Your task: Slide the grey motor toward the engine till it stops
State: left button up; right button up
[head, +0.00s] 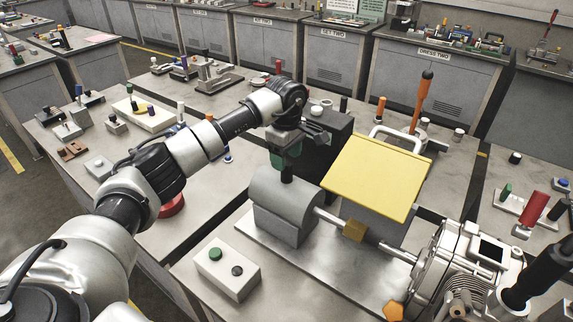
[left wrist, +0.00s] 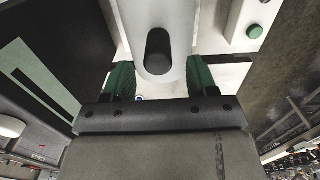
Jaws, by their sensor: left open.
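The grey motor (head: 283,215), a block with a rounded top, sits on a metal plate (head: 310,266). A black post (head: 287,174) stands up from its top. A shaft (head: 330,217) runs from the motor toward the engine (head: 437,258) at the right, with a brass block (head: 354,231) along it. My left gripper (head: 286,158) is over the motor at the post. In the left wrist view, the open green fingers (left wrist: 158,80) lie on either side of the motor, and the post (left wrist: 158,50) shows between them. I cannot tell whether they touch it.
A tilted yellow panel (head: 375,175) stands behind the shaft, close to the right of my left gripper. An orange-handled tool (head: 421,98) stands upright behind the panel.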

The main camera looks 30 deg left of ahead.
aim_at(287, 162)
pick_arm(q)
notch_tip(287, 162, down, 4)
jog(key=shift+w+r+p, duration=0.1)
jog(key=shift+w+p, duration=0.05)
jog(key=shift+p, duration=0.35)
jog(key=shift+f, duration=0.35)
jog(key=shift+c, duration=0.3)
jog(key=shift+d, duration=0.1)
grip_shut()
